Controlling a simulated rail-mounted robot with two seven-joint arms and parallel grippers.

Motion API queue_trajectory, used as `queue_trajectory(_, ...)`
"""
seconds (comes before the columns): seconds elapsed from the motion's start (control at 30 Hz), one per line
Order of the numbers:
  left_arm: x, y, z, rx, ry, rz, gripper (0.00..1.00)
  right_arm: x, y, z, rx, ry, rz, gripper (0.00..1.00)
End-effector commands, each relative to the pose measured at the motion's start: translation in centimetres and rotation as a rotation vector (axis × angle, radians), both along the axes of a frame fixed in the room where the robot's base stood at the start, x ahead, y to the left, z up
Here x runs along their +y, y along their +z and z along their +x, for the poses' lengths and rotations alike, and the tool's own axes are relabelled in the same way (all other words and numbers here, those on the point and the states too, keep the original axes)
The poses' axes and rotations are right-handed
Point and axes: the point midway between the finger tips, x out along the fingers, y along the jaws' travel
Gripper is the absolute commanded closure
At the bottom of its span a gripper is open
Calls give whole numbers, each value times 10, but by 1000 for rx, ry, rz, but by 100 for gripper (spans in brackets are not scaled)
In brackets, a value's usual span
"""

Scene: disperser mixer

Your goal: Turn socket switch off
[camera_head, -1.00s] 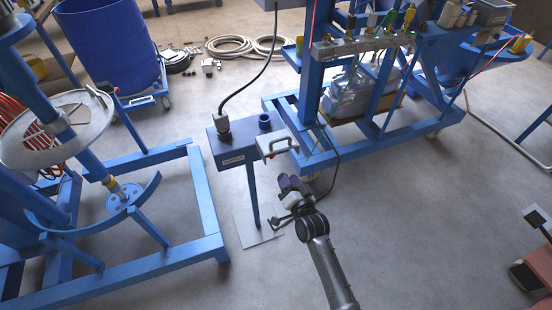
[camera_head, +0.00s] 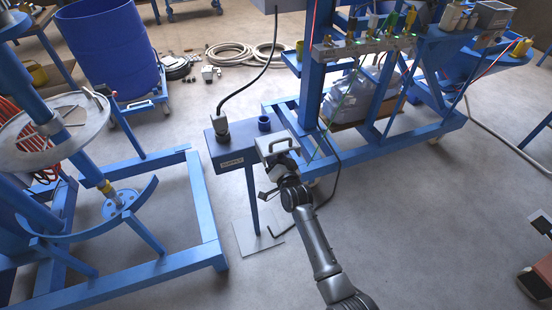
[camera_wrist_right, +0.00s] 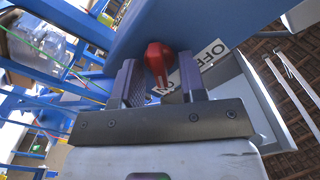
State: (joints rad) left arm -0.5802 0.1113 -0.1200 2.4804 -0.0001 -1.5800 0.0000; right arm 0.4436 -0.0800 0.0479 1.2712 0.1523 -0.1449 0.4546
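The red switch knob (camera_wrist_right: 158,60) shows in the right wrist view, on the socket box beside a white label (camera_wrist_right: 212,58) reading OFF; a second marking is partly hidden by the knob and finger. My right gripper (camera_wrist_right: 160,78) is open, with one finger on each side of the knob. A gap shows on the left; I cannot tell whether the right finger touches it. In the head view the blue socket box (camera_head: 230,142) stands on a post, with a plug and cable on top. My right gripper (camera_head: 283,168) is at its front right. My left gripper is not in view.
A white frame-like cover (camera_head: 262,148) sits at the box's right side. A blue mixer frame (camera_head: 205,210) stands to the left and a blue rack (camera_head: 380,140) behind to the right. A cable hangs beside the post.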

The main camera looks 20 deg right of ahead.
Motion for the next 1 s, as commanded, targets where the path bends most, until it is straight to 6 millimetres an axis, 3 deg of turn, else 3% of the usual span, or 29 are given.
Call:
queue_trajectory(0.17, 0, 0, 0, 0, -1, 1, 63, 0, 0, 0, 0, 0, 0, 64)
queue_trajectory(0.47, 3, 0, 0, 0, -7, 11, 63, 0, 0, 0, 0, 0, 0, 92)
queue_trajectory(0.77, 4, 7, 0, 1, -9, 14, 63, 0, 2, 0, 1, 0, -53, 92)
queue_trajectory(1.0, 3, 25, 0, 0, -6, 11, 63, 0, 4, -1, -1, 0, -222, 92)
